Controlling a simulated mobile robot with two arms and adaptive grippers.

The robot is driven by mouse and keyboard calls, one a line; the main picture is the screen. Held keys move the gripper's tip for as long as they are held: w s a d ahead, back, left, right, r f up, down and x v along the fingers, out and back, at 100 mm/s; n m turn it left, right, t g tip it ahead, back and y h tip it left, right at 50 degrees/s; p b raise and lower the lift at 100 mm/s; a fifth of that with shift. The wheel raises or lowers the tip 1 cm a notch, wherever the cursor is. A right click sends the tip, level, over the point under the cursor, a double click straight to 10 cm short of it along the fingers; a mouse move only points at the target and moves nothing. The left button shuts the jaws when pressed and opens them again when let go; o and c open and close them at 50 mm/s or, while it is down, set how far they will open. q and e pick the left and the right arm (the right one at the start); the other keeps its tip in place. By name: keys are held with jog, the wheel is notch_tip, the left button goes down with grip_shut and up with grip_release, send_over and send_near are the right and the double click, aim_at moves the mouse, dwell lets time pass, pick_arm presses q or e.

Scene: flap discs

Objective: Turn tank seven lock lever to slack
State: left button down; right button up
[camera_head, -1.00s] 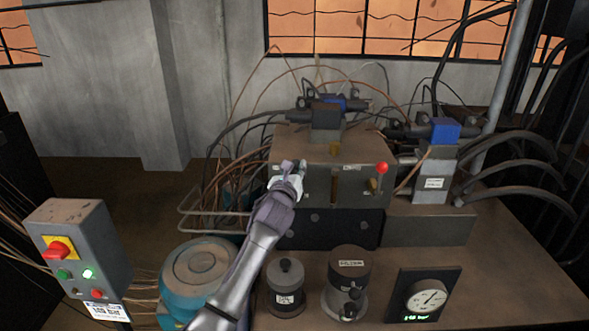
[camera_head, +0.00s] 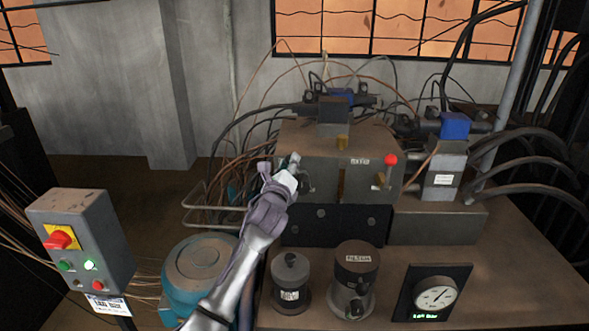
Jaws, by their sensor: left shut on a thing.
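A brown-grey metal block (camera_head: 350,190) stands on the bench, with a red-knobbed lever (camera_head: 388,163) at the right of its front. My left gripper (camera_head: 283,168) is at the block's left front corner, shut on a small part there. The gripper covers most of that part, so I cannot tell its shape or angle, or whether it is the lock lever. No label reading tank seven or slack can be read. The red-knobbed lever is apart from my gripper, with its knob up. My right gripper is out of view.
A dark canister (camera_head: 290,283), a labelled cylinder (camera_head: 355,277) and a dial gauge (camera_head: 435,298) stand in front of the block. A teal motor (camera_head: 200,270) and a switch box (camera_head: 80,240) are left. Hoses and wires crowd behind.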

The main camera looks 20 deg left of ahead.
pick_arm(q)
jog(key=f+n+b, duration=0.1)
jog(key=n, duration=0.1)
jog(key=a+n+y+b, duration=0.1)
jog(key=n+b, duration=0.1)
jog(key=a+f+n+b, duration=0.1)
jog(key=n+b, duration=0.1)
jog(key=shift+s+f+n+t, duration=0.3)
jog(key=shift+f, duration=0.05)
jog(key=shift+y, duration=0.4)
jog(key=c, duration=0.8)
grip_release()
jog(key=v, duration=1.2)
jog(key=shift+a, duration=0.15)
